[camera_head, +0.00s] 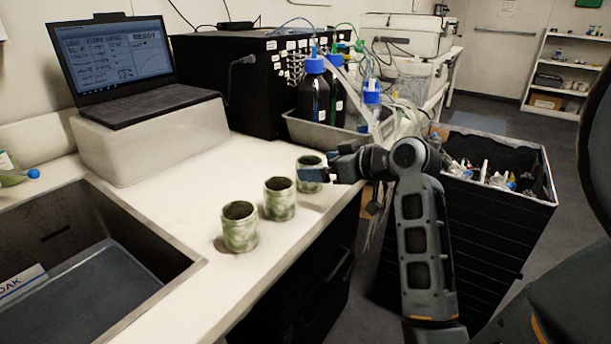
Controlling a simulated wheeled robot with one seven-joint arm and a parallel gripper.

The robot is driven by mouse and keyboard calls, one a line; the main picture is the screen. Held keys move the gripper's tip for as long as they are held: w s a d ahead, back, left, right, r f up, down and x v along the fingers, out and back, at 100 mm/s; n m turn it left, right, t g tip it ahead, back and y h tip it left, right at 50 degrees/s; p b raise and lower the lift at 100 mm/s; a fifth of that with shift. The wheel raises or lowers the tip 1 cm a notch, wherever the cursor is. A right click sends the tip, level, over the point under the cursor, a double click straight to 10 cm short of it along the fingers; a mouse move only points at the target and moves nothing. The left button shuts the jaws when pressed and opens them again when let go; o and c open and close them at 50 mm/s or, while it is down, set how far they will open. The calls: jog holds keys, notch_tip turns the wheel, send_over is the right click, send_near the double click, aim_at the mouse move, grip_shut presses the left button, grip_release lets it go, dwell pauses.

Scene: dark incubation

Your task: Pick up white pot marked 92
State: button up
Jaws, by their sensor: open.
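Three small round pots with mottled green and pale sides stand upright in a slanting row on the white counter: a near pot (240,234), a middle pot (279,206) and a far pot (307,161). I cannot read a 92 on any of them, and none looks plain white. My gripper (320,168) is open at the far pot, reaching in from the right. Its fingers cover part of that pot. I cannot tell whether they touch it or are around it.
A sink (150,246) lies at the left. A laptop (122,62) on a pale block stands behind. A metal tray (303,131) with blue-capped bottles (315,92) is just beyond the far pot. A black bin (470,213) of waste stands at the right.

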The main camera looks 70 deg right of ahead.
aim_at(304, 164)
jog(key=x, duration=0.4)
jog(key=shift+w+r, duration=0.2)
jog(key=shift+w, duration=0.15)
jog(key=shift+w+d+f, duration=0.25)
jog(key=shift+w, duration=0.3)
jog(key=shift+c, duration=0.2)
jog(key=c, duration=1)
